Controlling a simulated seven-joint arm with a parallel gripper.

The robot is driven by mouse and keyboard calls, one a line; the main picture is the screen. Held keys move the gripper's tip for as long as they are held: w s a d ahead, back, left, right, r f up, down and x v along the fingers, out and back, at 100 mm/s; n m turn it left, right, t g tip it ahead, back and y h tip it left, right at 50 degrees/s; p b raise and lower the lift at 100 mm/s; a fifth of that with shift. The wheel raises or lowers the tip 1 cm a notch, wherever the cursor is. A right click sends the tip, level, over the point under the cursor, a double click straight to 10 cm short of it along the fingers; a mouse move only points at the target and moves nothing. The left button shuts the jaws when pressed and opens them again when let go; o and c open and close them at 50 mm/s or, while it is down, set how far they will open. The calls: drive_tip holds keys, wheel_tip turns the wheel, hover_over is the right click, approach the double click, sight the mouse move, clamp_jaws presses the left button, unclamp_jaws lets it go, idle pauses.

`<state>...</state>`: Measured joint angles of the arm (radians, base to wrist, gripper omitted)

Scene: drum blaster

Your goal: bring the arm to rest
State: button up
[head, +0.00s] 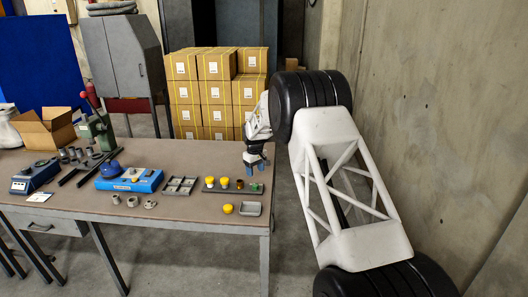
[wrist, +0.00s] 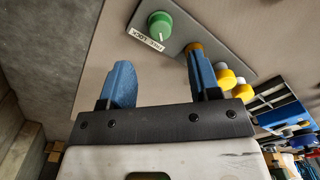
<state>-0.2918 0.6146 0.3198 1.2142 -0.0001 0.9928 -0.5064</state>
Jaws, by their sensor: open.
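My gripper (head: 256,167) is at the right end of the workbench, above the tabletop, with its two blue fingers pointing down. In the wrist view my gripper (wrist: 160,60) has its fingers spread wide with nothing between them but bare tabletop. In the wrist view the green-topped piece (wrist: 160,24) sits at the labelled end of the rack, just beyond the fingertips. The right finger partly hides the rack.
Stacked cartons (head: 215,85) stand behind. A concrete wall (head: 440,110) is at the right.

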drive_tip(key=s+d+r+m, duration=0.2)
drive_tip(key=s+d+r, duration=0.5)
drive_tip(key=s+r, duration=0.25)
drive_tip(key=s+d+r+m+t, duration=0.1)
drive_tip(key=s+d+r, duration=0.5)
drive_tip(key=s+r, duration=0.35)
drive_tip(key=s+d+r+m, duration=0.2)
drive_tip(key=s+d+r, duration=0.5)
drive_tip(key=s+r, duration=0.3)
drive_tip(key=s+d+r+m+t, duration=0.1)
drive_tip(key=s+d, duration=0.3)
drive_tip(key=s, duration=0.7)
drive_tip(key=s+d+r+m, duration=0.1)
drive_tip(key=s+d, duration=0.2)
drive_tip(key=s, duration=0.9)
drive_tip(key=s+d+f+m, duration=0.1)
drive_tip(key=s+f, duration=0.1)
drive_tip(key=s, duration=0.7)
drive_tip(key=s+d+f+m, duration=0.1)
drive_tip(key=s+d+f, duration=0.1)
drive_tip(key=s, duration=0.7)
drive_tip(key=shift+s+d+f+t, duration=0.25)
drive_tip(key=shift+s+f+t, duration=0.05)
drive_tip(key=shift+f, duration=0.45)
